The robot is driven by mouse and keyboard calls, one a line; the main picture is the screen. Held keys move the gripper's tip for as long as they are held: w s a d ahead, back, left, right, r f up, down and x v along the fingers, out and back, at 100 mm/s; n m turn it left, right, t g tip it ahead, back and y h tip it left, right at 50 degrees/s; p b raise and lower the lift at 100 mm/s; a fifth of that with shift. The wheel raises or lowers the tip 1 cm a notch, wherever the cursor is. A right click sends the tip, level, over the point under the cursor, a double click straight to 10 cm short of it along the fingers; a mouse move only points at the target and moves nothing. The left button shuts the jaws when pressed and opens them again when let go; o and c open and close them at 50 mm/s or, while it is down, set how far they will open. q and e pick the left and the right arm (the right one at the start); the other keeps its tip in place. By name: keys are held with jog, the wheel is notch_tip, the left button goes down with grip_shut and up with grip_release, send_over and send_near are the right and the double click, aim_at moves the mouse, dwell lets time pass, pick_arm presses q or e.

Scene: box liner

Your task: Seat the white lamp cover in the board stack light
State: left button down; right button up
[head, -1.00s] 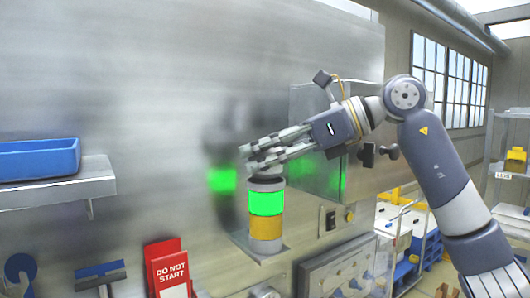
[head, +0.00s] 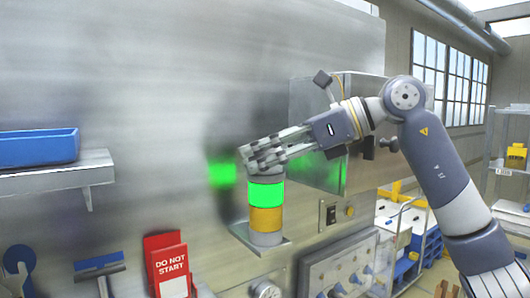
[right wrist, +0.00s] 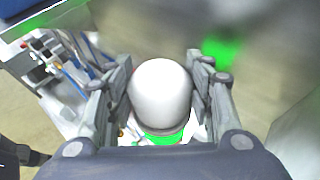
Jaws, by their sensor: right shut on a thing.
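The stack light (head: 266,218) stands upright on a bracket on the metal wall, with a lit green band (head: 266,193) above an amber band. My right gripper (head: 262,155) is at its top, its fingers coming in from the right. In the right wrist view it is shut on the white lamp cover (right wrist: 160,92), a rounded dome between the two fingers. The green band (right wrist: 163,137) shows just below the cover. In the head view the fingers mostly hide the cover, so I cannot tell whether it is fully seated. My left gripper is out of view.
A blue tray (head: 38,149) sits on a wall shelf (head: 60,178) at the left. A red DO NOT START sign (head: 168,262) and a control panel (head: 340,270) are below.

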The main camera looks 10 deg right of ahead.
jog(key=o, duration=1.1)
jog(key=shift+o, duration=0.2)
jog(key=shift+r, duration=0.1)
notch_tip(320, 180, up, 10)
jog(key=shift+f, duration=0.1)
jog(key=shift+f, duration=0.1)
